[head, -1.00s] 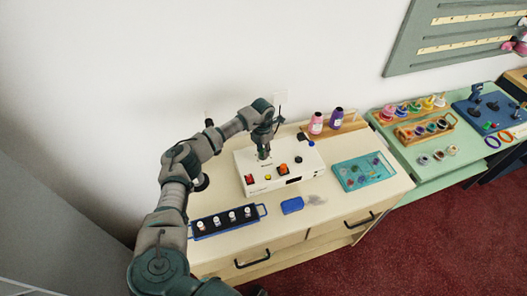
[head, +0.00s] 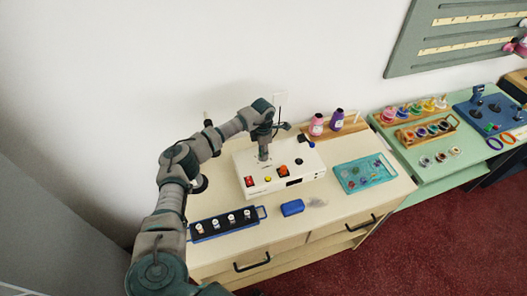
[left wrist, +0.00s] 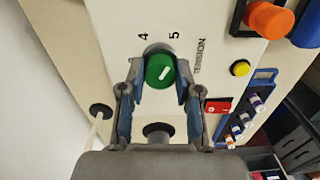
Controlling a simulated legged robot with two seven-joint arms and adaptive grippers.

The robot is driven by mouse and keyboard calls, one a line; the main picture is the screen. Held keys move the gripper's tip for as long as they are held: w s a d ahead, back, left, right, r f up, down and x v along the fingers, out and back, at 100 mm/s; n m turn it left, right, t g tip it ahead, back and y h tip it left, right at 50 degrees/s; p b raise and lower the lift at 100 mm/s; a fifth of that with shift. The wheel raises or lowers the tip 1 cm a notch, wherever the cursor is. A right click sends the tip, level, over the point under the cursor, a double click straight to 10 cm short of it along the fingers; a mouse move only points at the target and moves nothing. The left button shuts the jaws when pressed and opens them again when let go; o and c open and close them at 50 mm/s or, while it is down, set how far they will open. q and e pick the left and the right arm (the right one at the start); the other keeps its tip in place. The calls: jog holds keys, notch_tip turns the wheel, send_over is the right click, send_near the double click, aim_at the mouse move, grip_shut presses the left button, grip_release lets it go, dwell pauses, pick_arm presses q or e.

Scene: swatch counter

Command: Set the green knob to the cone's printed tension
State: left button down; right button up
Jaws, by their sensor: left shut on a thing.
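The green knob (left wrist: 160,71) sits on the white box's (left wrist: 212,20) panel in the left wrist view. Its white pointer line slants up and to the right, toward the printed 5; a 4 is printed to the left of that, and "TENSION" at the right. My left gripper (left wrist: 157,85) has a finger on each side of the knob and is shut on it. In the head view my left gripper (head: 264,154) points down onto the box and hides the knob. A pink cone (head: 317,125) and a purple cone (head: 337,120) stand behind the box; their print is too small to read.
The box also has a red switch (left wrist: 218,106), a yellow button (left wrist: 240,68) and an orange knob (left wrist: 268,19). A blue rack with white-topped pieces (head: 263,212), a blue block (head: 292,208) and a teal tray (head: 347,184) lie on the counter.

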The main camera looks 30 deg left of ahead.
pick_arm(q)
jog(key=shift+a, duration=0.1)
jog(key=c, duration=0.8)
grip_release()
jog(key=shift+a, duration=0.1)
notch_tip(320, 180, up, 12)
jog(key=shift+w, duration=0.2)
jog(key=shift+a+f, duration=0.1)
jog(key=shift+f, duration=0.1)
